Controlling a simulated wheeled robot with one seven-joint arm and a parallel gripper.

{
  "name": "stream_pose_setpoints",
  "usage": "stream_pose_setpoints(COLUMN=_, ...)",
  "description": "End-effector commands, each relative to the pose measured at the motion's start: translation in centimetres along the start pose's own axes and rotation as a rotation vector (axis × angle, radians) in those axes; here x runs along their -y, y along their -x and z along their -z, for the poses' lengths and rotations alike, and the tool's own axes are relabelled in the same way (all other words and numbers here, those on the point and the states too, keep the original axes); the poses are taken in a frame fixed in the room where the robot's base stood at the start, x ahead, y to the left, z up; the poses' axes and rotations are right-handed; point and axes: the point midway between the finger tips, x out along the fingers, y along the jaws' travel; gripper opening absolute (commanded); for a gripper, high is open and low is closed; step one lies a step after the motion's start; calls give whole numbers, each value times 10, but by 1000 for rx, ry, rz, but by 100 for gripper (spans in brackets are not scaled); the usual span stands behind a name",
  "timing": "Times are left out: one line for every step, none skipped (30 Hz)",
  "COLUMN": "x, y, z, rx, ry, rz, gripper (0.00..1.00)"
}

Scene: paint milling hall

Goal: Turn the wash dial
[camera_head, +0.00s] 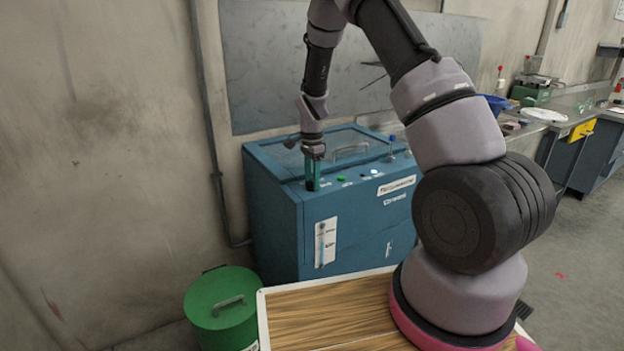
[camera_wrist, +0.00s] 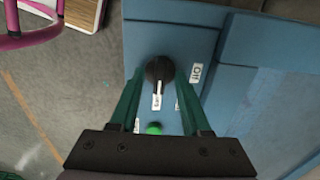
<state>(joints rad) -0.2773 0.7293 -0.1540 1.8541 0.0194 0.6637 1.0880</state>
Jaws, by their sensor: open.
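The wash dial (camera_wrist: 160,69) is a round black knob with a white pointer mark, on the blue top of the washer. In the wrist view the pointer faces the bottom of the picture, away from the "Off" label (camera_wrist: 196,72) to the right. My gripper (camera_wrist: 159,78) is open, its two green fingers on either side of the dial; I cannot tell whether they touch it. In the head view my gripper (camera_head: 313,183) points down at the front left corner of the blue washer (camera_head: 277,220), where the fingers mostly hide the dial.
A green button (camera_wrist: 154,128) is close to the dial, between my fingers; other small controls (camera_head: 374,171) lie to the right on the panel. The washer's lid (camera_head: 352,150) has a handle. A green lidded bin (camera_head: 221,305) stands on the floor at front left.

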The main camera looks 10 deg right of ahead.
Motion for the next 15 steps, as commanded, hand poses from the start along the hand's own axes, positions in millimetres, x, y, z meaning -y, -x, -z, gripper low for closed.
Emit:
stream_pose_setpoints(x=0, y=0, z=0, rx=0, ry=0, rz=0, gripper=48)
stream_pose_setpoints(x=0, y=0, z=0, rx=0, ry=0, rz=0, gripper=36)
stream_pose_setpoints(x=0, y=0, z=0, rx=0, ry=0, rz=0, gripper=21)
stream_pose_setpoints(x=0, y=0, z=0, rx=0, ry=0, rz=0, gripper=9)
stream_pose_setpoints(x=0, y=0, z=0, rx=0, ry=0, rz=0, gripper=0)
stream_pose_setpoints(x=0, y=0, z=0, rx=0, ry=0, rz=0, gripper=0)
stream_pose_setpoints(x=0, y=0, z=0, rx=0, ry=0, rz=0, gripper=0)
stream_pose_setpoints(x=0, y=0, z=0, rx=0, ry=0, rz=0, gripper=0)
stream_pose_setpoints(x=0, y=0, z=0, rx=0, ry=0, rz=0, gripper=0)
stream_pose_setpoints(x=0, y=0, z=0, rx=0, ry=1, rz=0, gripper=0)
stream_pose_setpoints(x=0, y=0, z=0, rx=0, ry=2, rz=0, gripper=0)
stream_pose_setpoints(x=0, y=0, z=0, rx=0, ry=4, rz=0, gripper=0)
stream_pose_setpoints(x=0, y=0, z=0, rx=0, ry=7, rz=0, gripper=0)
stream_pose_setpoints(x=0, y=0, z=0, rx=0, ry=11, rz=0, gripper=0)
stream_pose_setpoints(x=0, y=0, z=0, rx=0, ry=18, rz=0, gripper=0)
